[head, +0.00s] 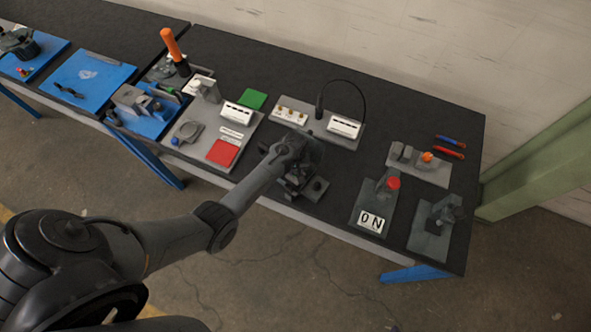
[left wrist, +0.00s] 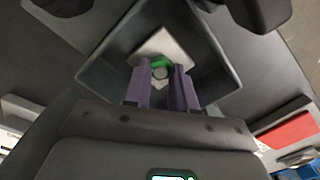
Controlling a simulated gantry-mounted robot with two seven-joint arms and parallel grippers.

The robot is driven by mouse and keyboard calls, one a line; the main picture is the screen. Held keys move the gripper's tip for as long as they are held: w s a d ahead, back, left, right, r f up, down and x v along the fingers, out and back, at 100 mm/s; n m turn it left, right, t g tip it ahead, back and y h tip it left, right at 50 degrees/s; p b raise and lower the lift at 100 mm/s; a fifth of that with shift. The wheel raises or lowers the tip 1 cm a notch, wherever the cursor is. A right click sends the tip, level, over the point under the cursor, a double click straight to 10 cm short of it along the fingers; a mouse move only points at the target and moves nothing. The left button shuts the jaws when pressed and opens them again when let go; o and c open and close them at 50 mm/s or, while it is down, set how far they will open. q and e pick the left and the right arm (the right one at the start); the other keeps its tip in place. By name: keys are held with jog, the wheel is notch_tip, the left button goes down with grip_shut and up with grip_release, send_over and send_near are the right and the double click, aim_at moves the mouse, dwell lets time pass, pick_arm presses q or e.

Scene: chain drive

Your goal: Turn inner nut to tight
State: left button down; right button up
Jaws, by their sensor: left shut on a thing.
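My left gripper (head: 300,172) reaches down over a dark fixture (head: 316,189) at the front edge of the table, and its arm hides much of that fixture in the head view. In the left wrist view, the two purple fingers of my left gripper (left wrist: 161,84) are close together with their tips at a green piece (left wrist: 158,63), which looks to be the inner nut. A grey round end (left wrist: 160,73) shows in its middle. Behind it lies a pale square plate (left wrist: 170,45) inside a dark square recess (left wrist: 215,82). The grip contact itself is partly hidden. My right gripper is not in view.
Right of the fixture stand a red button unit (head: 393,183) with an ON sign (head: 371,221) and a grey mounted device (head: 440,215). A board with a red square (head: 222,153) lies to the left.

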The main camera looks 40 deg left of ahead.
pick_arm(q)
jog(key=m+p, duration=0.1)
jog(key=m, duration=0.1)
jog(key=shift+r+m, duration=0.1)
jog(key=shift+m, duration=0.3)
jog(key=shift+m+p, duration=0.75)
jog(key=shift+m, duration=0.95)
jog(key=c, duration=0.9)
grip_release()
jog(key=shift+d, duration=0.1)
